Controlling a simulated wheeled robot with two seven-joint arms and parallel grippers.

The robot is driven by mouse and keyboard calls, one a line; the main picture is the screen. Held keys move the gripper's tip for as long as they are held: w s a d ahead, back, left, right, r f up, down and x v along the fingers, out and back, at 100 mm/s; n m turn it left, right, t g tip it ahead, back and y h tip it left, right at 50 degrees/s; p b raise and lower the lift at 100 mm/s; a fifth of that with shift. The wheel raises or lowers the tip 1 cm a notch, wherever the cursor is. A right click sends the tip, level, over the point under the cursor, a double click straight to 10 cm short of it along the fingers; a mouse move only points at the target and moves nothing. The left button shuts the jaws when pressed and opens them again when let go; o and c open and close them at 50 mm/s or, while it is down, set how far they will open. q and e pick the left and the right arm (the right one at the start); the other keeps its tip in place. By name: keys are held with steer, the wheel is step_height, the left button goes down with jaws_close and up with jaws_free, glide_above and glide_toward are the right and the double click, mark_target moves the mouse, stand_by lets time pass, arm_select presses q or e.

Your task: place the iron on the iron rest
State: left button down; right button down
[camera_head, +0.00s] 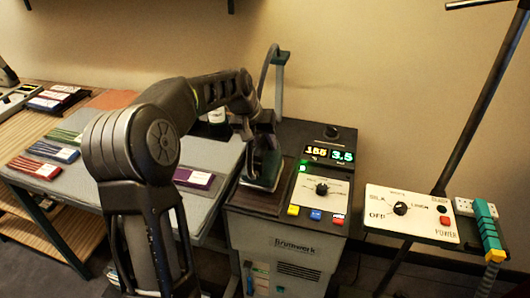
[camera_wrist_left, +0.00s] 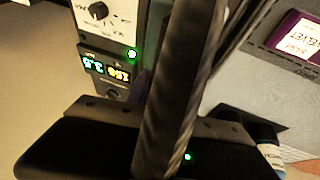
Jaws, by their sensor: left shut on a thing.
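My left gripper (camera_head: 262,128) comes down from above and is shut on the iron (camera_head: 264,170). The iron is dark, and its lower part shows under the gripper in the head view. It is over the brown-edged iron rest (camera_head: 250,203) on top of the Brunnwerk steam station. I cannot tell whether its sole touches the rest. The arm and gripper hide part of the iron. In the left wrist view large dark parts fill the middle and bottom, and I cannot separate iron from gripper there. My right gripper is not in view.
The station's control panel (camera_head: 323,190) with a lit display (camera_head: 330,154) is right of the iron. A cord post (camera_head: 280,85) stands behind. A padded board (camera_head: 208,155) with a purple-labelled card (camera_head: 194,178) lies left. A switch box (camera_head: 411,213) is at the right.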

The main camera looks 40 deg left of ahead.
arm_select(q)
steer(key=shift+r, duration=0.1)
steer(key=shift+f, duration=1.8)
steer(key=shift+f, duration=0.15)
steer(key=c, duration=1.1)
jaws_free()
steer(key=shift+f, duration=0.1)
steer(key=shift+s+r, duration=0.2)
steer(key=shift+r, duration=0.3)
steer(key=v, duration=1.1)
steer(key=shift+b, duration=0.4)
steer(key=shift+s+d, duration=0.1)
